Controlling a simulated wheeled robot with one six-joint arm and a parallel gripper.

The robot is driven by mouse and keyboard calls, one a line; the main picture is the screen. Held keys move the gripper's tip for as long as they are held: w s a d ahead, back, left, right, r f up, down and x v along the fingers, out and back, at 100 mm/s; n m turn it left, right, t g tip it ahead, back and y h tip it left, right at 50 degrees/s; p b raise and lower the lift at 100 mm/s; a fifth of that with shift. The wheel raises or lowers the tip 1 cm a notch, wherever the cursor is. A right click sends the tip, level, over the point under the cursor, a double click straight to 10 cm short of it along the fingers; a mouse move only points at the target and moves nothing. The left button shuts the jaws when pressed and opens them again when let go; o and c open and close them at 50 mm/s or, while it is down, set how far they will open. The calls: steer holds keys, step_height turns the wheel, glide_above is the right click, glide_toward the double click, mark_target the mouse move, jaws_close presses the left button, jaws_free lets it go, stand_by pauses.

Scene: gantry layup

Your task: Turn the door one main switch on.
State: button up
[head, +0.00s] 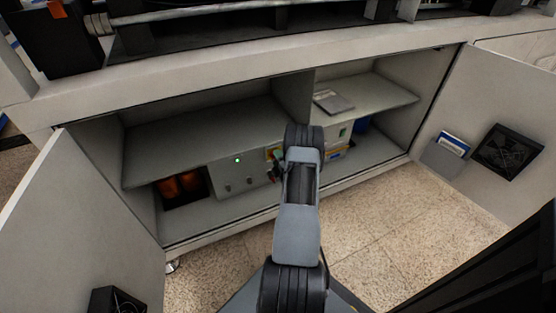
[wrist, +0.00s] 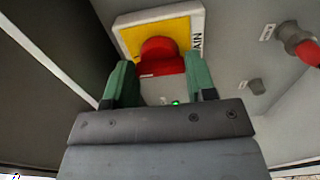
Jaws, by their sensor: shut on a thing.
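The main switch is a red rotary knob (wrist: 160,50) on a yellow plate with a white label reading "MAIN". It sits on the grey control panel (head: 230,183) inside the open cabinet. My gripper (wrist: 160,66) has its green fingers on either side of the red handle and is shut on it. In the head view my gripper (head: 275,162) is partly hidden behind my arm, and only a bit of the yellow plate shows. I cannot tell from the knob whether it is on or off. A green lamp (head: 237,160) on the panel is lit.
Open doors stand left (head: 75,215) and right (head: 490,130) of the cabinet. A shelf (head: 205,140) lies above the panel. The floor in front is clear.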

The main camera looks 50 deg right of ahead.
steer(key=o, duration=0.9)
steer(key=shift+o, duration=0.2)
steer(key=shift+s, duration=0.1)
steer(key=p+v, duration=0.3)
steer(key=v, duration=1)
steer(key=shift+s+p, duration=0.3)
steer(key=shift+a, duration=0.1)
